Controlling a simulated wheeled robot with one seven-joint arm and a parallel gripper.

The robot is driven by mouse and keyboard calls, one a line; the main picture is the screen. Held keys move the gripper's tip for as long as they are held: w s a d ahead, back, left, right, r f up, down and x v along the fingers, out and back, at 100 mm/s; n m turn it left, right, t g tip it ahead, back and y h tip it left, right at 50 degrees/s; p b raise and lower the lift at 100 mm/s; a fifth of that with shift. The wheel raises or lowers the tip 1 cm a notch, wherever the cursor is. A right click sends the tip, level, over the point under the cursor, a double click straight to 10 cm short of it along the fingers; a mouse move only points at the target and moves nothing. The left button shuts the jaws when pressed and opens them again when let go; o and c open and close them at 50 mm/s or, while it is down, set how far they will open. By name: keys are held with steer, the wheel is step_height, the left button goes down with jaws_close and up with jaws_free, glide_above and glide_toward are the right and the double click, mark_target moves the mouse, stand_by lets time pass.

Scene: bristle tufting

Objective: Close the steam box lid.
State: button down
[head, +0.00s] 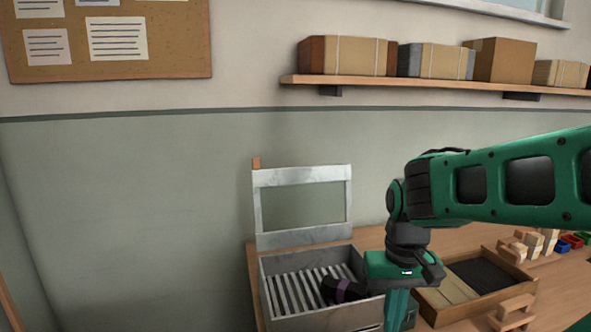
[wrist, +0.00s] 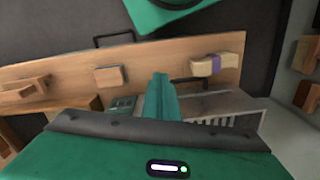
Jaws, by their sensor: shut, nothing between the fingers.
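The steam box (head: 264,290) is a pale metal box at the left end of the bench. Its lid (head: 303,238) stands up, open, at the back edge; it is a metal frame around a clear pane, with a small wooden tab (head: 256,162) at its upper left corner. My gripper (head: 397,308) points down just right of the box, apart from the lid. In the wrist view its green fingers (wrist: 160,78) are together and empty, and part of the slatted box (wrist: 215,104) shows beside them.
A wooden tray (head: 530,286) with light and dark sections is right of my gripper. Wooden blocks (head: 533,243) and coloured bins (head: 570,240) stand farther right. A shelf with boxes (head: 350,56) hangs on the wall above. The space above the box looks clear.

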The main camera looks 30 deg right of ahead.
steer(key=w+d+r+n+t, duration=0.1)
steer(key=w+d+r, duration=0.1)
steer(key=w+r, duration=0.95)
steer(key=w+d+r+n+t+h, duration=0.15)
steer(key=w+r, duration=0.55)
steer(key=w, duration=0.9)
steer(key=w+d+r+n+t, duration=0.1)
steer(key=w+d+r, duration=0.1)
steer(key=w+r, duration=0.95)
steer(key=w+a+x, duration=0.1)
steer(key=w+x, duration=0.1)
steer(key=x, duration=1.1)
steer(key=shift+d+r, duration=0.15)
steer(key=shift+r, duration=0.1)
steer(key=shift+w+m, duration=0.1)
steer(key=shift+m, duration=0.15)
